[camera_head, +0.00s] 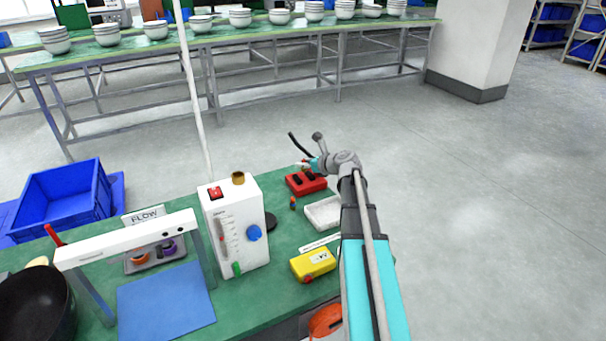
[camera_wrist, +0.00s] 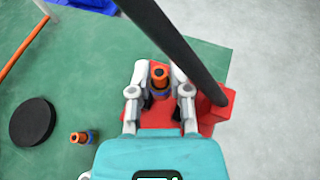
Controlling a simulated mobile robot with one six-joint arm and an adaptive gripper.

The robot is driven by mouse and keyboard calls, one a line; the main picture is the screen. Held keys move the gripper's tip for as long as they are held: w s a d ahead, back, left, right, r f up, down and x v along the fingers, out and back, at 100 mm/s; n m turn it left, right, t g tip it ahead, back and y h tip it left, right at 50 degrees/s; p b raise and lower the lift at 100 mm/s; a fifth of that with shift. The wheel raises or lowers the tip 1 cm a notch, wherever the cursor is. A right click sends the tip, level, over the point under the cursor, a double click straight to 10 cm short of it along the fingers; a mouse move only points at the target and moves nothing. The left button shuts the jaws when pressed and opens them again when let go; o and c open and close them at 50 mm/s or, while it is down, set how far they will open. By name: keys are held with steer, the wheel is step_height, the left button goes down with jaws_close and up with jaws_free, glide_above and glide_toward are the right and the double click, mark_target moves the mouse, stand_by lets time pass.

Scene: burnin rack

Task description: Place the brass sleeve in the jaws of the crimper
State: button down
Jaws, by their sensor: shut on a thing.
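The red crimper (camera_head: 308,184) sits on the green bench near its far edge. It also shows in the wrist view (camera_wrist: 222,106), with a long dark lever (camera_wrist: 180,45) rising past my gripper. My gripper (camera_wrist: 159,82) is over the crimper, with its fingers either side of a brass-orange sleeve (camera_wrist: 158,71) and shut on it. The sleeve shows a dark round end. I cannot tell whether it touches the crimper's jaws, which are largely hidden. In the head view my gripper (camera_head: 317,165) is small and hides the sleeve.
A small orange part with a blue collar (camera_wrist: 78,137) and a black disc (camera_wrist: 33,121) lie left of the crimper. A white tray (camera_head: 322,213), yellow meter (camera_head: 313,263) and tall white flow box (camera_head: 235,225) stand nearby. Open floor lies to the right.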

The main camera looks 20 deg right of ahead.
mark_target(304, 171)
steer(key=shift+w+d+f+b, duration=0.2)
steer(key=shift+w+f+b, duration=0.25)
steer(key=shift+f+b, duration=0.25)
steer(key=shift+a+f+b, duration=0.1)
steer(key=shift+f+b, duration=1.2)
steer(key=shift+b, duration=0.05)
steer(key=shift+s+f, duration=0.1)
steer(key=shift+f, duration=0.05)
steer(key=c, duration=0.9)
jaws_free()
steer(key=shift+o, duration=0.2)
steer(key=shift+s+r, duration=0.1)
steer(key=shift+r, duration=0.2)
steer(key=p+v, duration=0.4)
steer(key=v, duration=0.7)
steer(key=shift+s+d+p, duration=0.25)
steer(key=shift+s+p, duration=0.05)
steer(key=shift+p, duration=0.05)
